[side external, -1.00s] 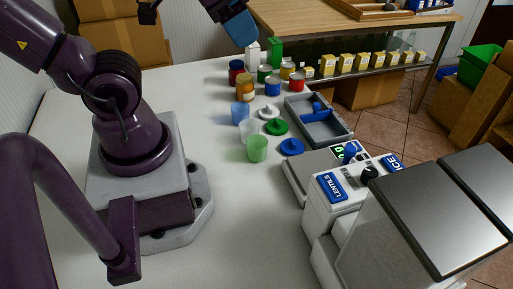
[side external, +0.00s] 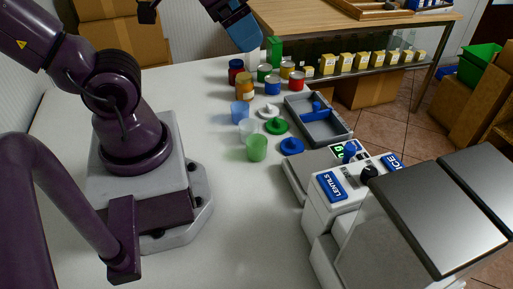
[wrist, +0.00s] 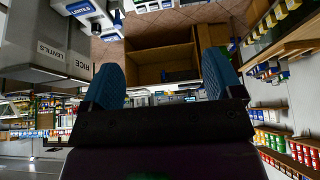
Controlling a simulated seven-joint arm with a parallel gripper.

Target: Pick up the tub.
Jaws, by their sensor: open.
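Three small translucent tubs stand upright on the white counter in the side external view: a blue tub (side external: 240,113), a clear whitish tub (side external: 247,130) and a green tub (side external: 256,149). I cannot tell which one the task means. A white lid (side external: 268,112), a green lid (side external: 277,126) and a blue lid (side external: 291,146) lie just right of them. My gripper (side external: 247,45), with blue fingers, is raised near the back of the counter, well away from the tubs. In the wrist view its two fingers (wrist: 163,85) are spread with nothing between them; no tub shows there.
Several jars and cans, such as an amber jar (side external: 244,89), stand behind the tubs, below my gripper. A grey divided tray (side external: 338,137) lies right of the lids. Lentil and rice dispensers (side external: 325,203) and a scale (side external: 296,177) stand at front right. The front-middle counter is clear.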

